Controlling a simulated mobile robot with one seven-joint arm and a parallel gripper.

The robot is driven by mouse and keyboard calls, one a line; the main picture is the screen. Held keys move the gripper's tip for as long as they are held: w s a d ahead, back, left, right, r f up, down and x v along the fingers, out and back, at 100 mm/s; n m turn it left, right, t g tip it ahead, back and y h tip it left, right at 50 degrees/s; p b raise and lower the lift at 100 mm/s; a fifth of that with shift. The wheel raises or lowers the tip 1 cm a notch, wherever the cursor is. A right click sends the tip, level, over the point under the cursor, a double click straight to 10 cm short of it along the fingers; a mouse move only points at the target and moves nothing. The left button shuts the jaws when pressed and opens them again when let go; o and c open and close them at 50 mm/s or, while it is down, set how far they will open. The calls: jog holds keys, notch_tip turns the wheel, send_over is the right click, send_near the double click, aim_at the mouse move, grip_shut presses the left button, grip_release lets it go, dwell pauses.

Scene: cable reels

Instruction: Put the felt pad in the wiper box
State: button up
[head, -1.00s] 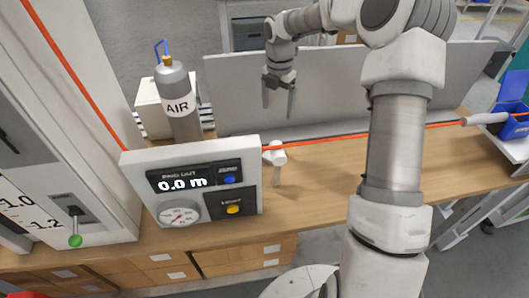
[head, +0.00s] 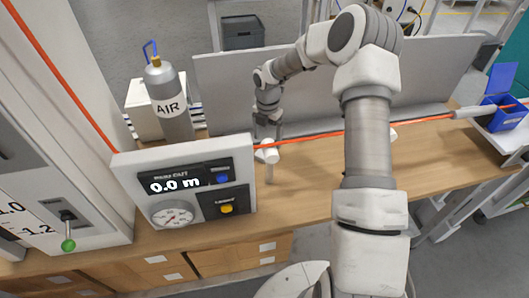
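I cannot make out a felt pad in this view. A blue open box (head: 505,118) with a raised lid at the far right may be the wiper box; its label cannot be read. My gripper (head: 266,137) points down over the bench, behind the orange cable and the white guide post. Its fingertips are mostly hidden there, so I cannot see whether they are open or hold anything.
A panel reading 0.0 m (head: 190,182) stands at the bench front, with a grey AIR cylinder (head: 170,105) behind it. The orange cable (head: 330,133) runs taut across the bench (head: 300,180) to a grey nozzle (head: 475,112). A grey partition (head: 225,85) stands behind.

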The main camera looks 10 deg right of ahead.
aim_at(267, 148)
jog(key=f, duration=0.4)
jog(key=shift+a, duration=0.2)
jog(key=shift+r, duration=0.1)
grip_shut()
jog(key=shift+r, duration=0.1)
notch_tip(267, 148, up, 4)
jog(key=shift+d+r, duration=0.1)
jog(key=shift+r, duration=0.05)
jog(key=s+d+r, duration=0.3)
jog(key=d+r, duration=0.3)
jog(key=d, duration=0.5)
jog(key=shift+s+r, duration=0.25)
jog(key=shift+s, duration=0.1)
